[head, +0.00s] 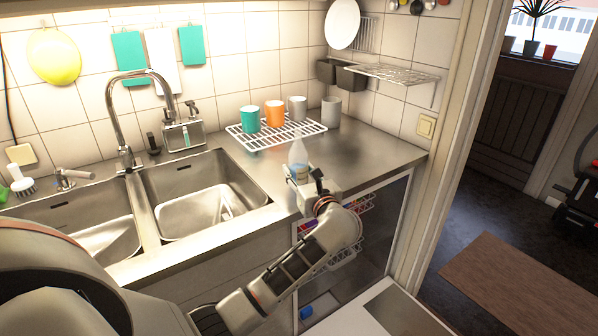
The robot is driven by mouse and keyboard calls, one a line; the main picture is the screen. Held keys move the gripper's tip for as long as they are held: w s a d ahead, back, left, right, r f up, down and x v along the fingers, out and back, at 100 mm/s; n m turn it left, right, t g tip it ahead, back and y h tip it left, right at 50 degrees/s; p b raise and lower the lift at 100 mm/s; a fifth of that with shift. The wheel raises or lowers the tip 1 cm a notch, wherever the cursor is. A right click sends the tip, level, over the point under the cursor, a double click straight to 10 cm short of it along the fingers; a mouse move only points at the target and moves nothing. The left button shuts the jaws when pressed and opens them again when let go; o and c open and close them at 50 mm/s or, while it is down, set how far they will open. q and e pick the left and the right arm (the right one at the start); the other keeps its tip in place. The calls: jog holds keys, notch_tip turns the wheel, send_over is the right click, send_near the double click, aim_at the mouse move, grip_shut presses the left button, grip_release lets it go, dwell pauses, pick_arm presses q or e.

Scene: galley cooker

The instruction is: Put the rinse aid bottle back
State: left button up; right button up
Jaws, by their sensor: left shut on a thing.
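A pale, translucent bottle with a narrow top (298,155), which looks like the rinse aid bottle, stands upright at the front of the steel counter (372,157), right of the sinks. My left gripper (299,175) is at its lower part, shut on it; the fingers are partly hidden by the wrist. Whether the bottle's base touches the counter cannot be told. My right gripper is not in view.
A white wire rack (262,141) with several cups stands behind the bottle. A double sink (197,193) with a tall tap (118,110) is to the left. Below the counter, an open-fronted space (375,235) holds coloured items. Counter to the right is clear.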

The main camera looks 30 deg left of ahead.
pick_arm(q)
jog(key=shift+f, duration=0.2)
jog(key=o, duration=1.3)
jog(key=shift+c, duration=0.2)
jog(key=shift+r, duration=0.1)
